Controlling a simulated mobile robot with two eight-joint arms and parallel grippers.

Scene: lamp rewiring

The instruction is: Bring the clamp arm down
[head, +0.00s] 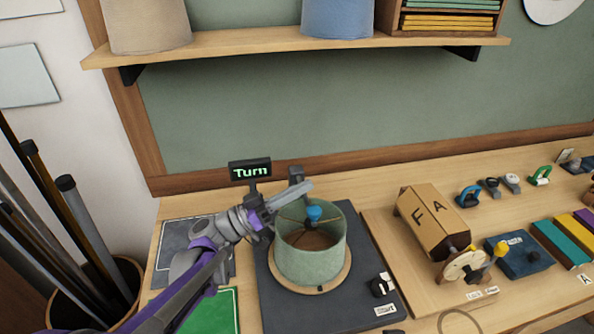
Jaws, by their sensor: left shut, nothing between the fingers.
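A green drum lampshade (311,258) stands on a round wooden base on a dark mat. Inside its open top are thin spokes and a blue knob (314,212). A dark grey upright piece (296,174) rises behind the shade's rim; it looks like the raised clamp arm, but its lower part is hidden by my gripper. My left gripper (306,187) reaches in from the left, shut and empty, above the shade's back left rim and in front of that upright. I cannot tell whether they touch. My right gripper is not in view.
A small display reading "Turn" (250,170) stands behind my left gripper. The dark mat (354,222) carries a small switch box (381,285) at front right. A shelf (240,46) runs overhead.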

